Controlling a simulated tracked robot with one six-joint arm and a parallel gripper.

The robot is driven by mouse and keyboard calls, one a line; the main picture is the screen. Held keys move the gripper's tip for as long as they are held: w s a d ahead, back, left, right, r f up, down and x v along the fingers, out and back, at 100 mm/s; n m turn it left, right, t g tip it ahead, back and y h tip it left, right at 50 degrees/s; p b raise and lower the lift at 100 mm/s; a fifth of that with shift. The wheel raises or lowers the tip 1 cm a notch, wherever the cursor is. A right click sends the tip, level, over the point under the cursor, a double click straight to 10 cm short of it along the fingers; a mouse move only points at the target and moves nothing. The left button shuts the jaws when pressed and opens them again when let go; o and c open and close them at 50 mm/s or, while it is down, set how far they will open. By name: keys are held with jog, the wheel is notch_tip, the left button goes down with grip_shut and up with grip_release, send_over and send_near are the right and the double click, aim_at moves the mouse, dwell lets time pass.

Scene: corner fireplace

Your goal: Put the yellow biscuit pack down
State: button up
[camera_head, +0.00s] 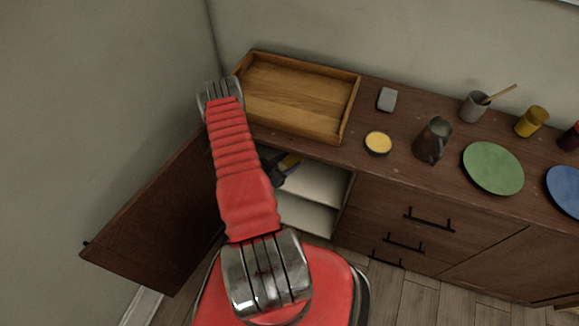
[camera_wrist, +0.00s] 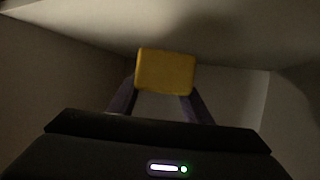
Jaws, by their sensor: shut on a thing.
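The yellow biscuit pack (camera_wrist: 166,70) is held between the two fingers of my gripper (camera_wrist: 160,94) in the wrist view. Its flat yellow face shows, with dim walls around it. Most of the pack is hidden there by the gripper and the counter edge. I cannot tell whether the pack touches a shelf.
The cupboard door (camera_head: 160,215) stands open at left, and a pale shelf (camera_head: 318,184) shows inside. On the counter are a wooden tray (camera_head: 300,95), grey block (camera_head: 387,98), yellow-topped bowl (camera_head: 378,143), dark metal vessel (camera_head: 433,140), cup (camera_head: 474,106), yellow jar (camera_head: 531,121) and green plate (camera_head: 493,168).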

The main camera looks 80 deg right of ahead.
dwell(0.3)
jog(key=shift+f, duration=2.1)
jog(key=o, duration=1.2)
jog(key=shift+c, duration=0.2)
jog(key=v, duration=1.2)
jog(key=shift+w+f, duration=0.1)
jog(key=shift+w, duration=0.05)
